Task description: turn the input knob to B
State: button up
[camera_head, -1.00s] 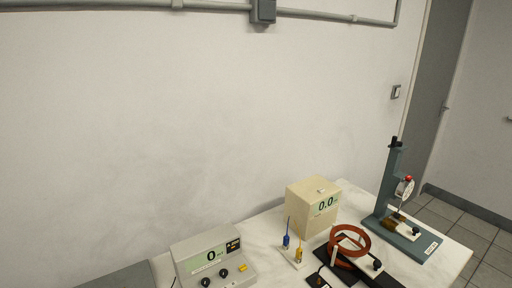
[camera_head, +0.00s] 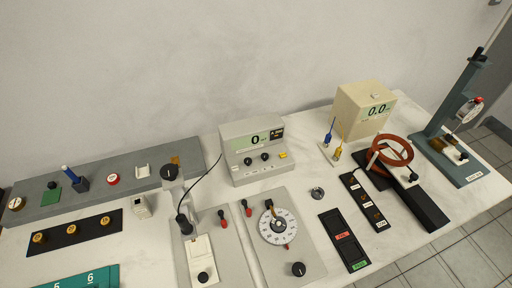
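Several black knobs are in view, and their labels are too small to read, so I cannot tell which is the input knob. Two small black knobs sit on the front of the grey meter box (camera_head: 240,135), a left knob (camera_head: 248,161) and a right knob (camera_head: 265,157). The meter's green display reads 0. Another black knob (camera_head: 298,269) is on the grey panel below the white round dial (camera_head: 277,226). A further black knob (camera_head: 203,277) is on the panel to its left. No letter B is legible. My gripper is not in view.
A cream box (camera_head: 358,110) reading 0.0, copper-coloured rings (camera_head: 396,152) and a blue-grey stand (camera_head: 452,125) are on the right. A grey strip (camera_head: 120,180) with buttons is at left. A black cable (camera_head: 207,178) runs left of the meter. Bare white tabletop (camera_head: 305,165) shows right of the meter.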

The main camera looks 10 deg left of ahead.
aim_at(265, 156)
jog(key=i+l+u, duration=0.1)
jog(key=i+u, duration=0.3)
jog(key=i+l+u, duration=0.2)
jog(key=u, duration=0.15)
